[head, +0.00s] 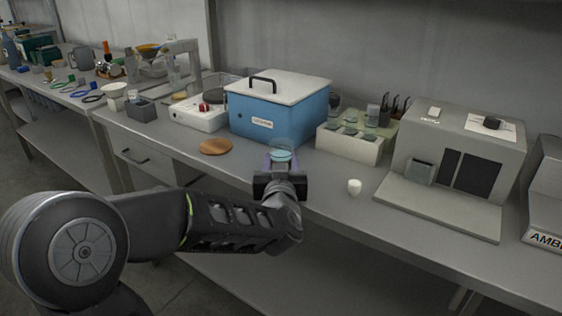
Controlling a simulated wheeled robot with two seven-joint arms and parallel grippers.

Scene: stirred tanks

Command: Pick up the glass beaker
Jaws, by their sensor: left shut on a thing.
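The glass beaker (281,151) is a small clear vessel with a pale teal tint, in the middle of the head view. It is in front of the blue box with the white lid. My left gripper (281,165) is shut on the beaker, with its fingers on either side of it. My wrist hides part of the bench below the beaker. I cannot tell whether the beaker's base touches the bench. My right gripper is not in view.
The blue box (285,112) stands close behind the beaker. A brown round disc (216,146) lies to the left. A white rack (349,146), a small white cup (354,187) and a grey machine (462,158) are to the right. A hotplate (199,115) stands further left.

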